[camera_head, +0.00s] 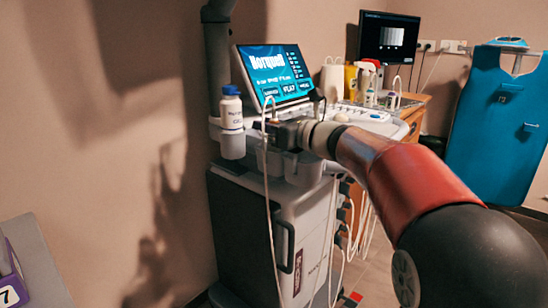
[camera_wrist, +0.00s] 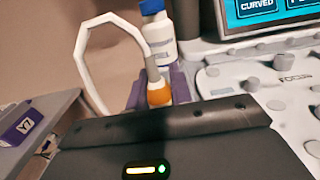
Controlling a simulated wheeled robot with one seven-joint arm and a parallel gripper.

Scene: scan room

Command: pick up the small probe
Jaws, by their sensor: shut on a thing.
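The small probe (camera_wrist: 158,93) shows in the wrist view as an orange body with a grey neck and a white cable looping up and left. It stands roughly upright just beyond my gripper's dark housing (camera_wrist: 165,140), which hides its lower part. In the head view my gripper (camera_head: 275,130) is at the left front of the ultrasound cart, beside the holders. It is shut on the probe; the fingertips are hard to make out.
A white bottle with a blue cap (camera_head: 231,108) stands in a holder close by, behind the probe in the wrist view (camera_wrist: 159,38). The cart's screen (camera_head: 275,73) and control panel (camera_wrist: 265,85) are near. A purple box (camera_head: 10,275) sits on a grey surface at left.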

